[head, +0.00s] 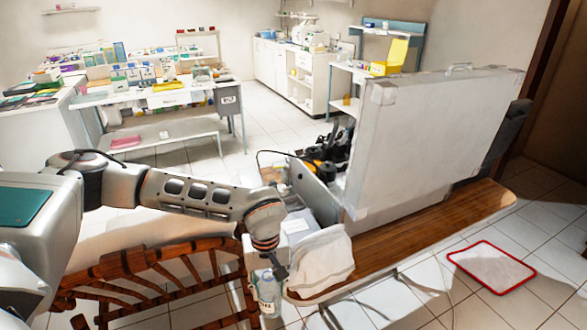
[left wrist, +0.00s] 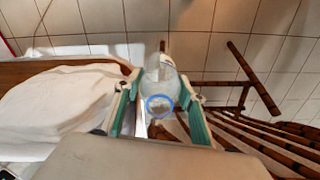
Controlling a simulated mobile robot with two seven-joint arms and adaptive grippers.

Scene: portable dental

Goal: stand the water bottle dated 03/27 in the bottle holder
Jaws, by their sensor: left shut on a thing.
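A clear water bottle (head: 269,292) with a pale label hangs upright under my left gripper (head: 267,275), between the wooden chair and the white cloth. In the left wrist view the bottle (left wrist: 160,75) has a blue ring near its mouth and sits between the two green-padded fingers, which are shut on it. The date on the bottle is too small to read. I cannot make out a bottle holder in either view. My right gripper is out of view.
A wooden bench (head: 420,238) bears a large white case (head: 430,140) and a white cloth (head: 318,262) at its near end. A slatted wooden chair (head: 150,280) stands at left. A red-rimmed tray (head: 492,267) lies on the tiled floor. Cluttered tables stand behind.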

